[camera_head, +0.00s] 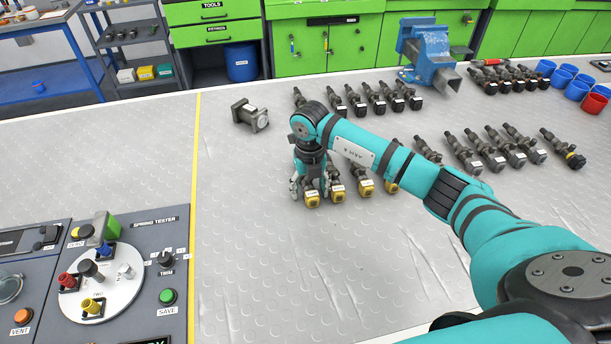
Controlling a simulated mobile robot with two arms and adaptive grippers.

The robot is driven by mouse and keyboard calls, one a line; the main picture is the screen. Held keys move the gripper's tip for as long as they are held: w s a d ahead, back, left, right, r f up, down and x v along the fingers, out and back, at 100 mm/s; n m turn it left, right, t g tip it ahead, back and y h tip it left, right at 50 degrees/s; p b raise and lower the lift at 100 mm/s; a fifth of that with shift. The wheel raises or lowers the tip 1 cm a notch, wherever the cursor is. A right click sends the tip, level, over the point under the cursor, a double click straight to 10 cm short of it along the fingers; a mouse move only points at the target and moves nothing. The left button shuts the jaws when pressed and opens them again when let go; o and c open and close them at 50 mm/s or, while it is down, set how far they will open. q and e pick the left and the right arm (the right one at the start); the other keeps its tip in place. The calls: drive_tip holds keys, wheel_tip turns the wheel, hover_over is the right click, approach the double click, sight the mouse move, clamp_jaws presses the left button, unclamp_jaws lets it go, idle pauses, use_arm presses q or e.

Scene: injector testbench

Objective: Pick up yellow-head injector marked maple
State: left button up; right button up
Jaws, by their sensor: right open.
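A row of several yellow-head injectors lies on the grey metal table (270,260). The leftmost one (312,200) is under my right gripper (309,187). The others, a second injector (337,192), a third (366,188) and one partly behind my arm (391,186), lie to its right. Their white labels are too small to read, so I cannot tell which is maple. My right gripper points down, open, with its fingers around the leftmost injector; I cannot tell whether they touch it. The gripper hides that injector's far end. My left gripper is not in view.
Rows of dark injectors lie at the back (380,104) and right (483,155). A loose grey metal part (250,116) sits behind the gripper. A blue vise (428,55) and several cups (577,88) stand farther back. The spring tester (100,285) is at left. The front middle is clear.

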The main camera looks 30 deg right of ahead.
drive_tip(key=shift+f, duration=0.15)
drive_tip(key=shift+c, duration=0.2)
clamp_jaws()
idle(0.4)
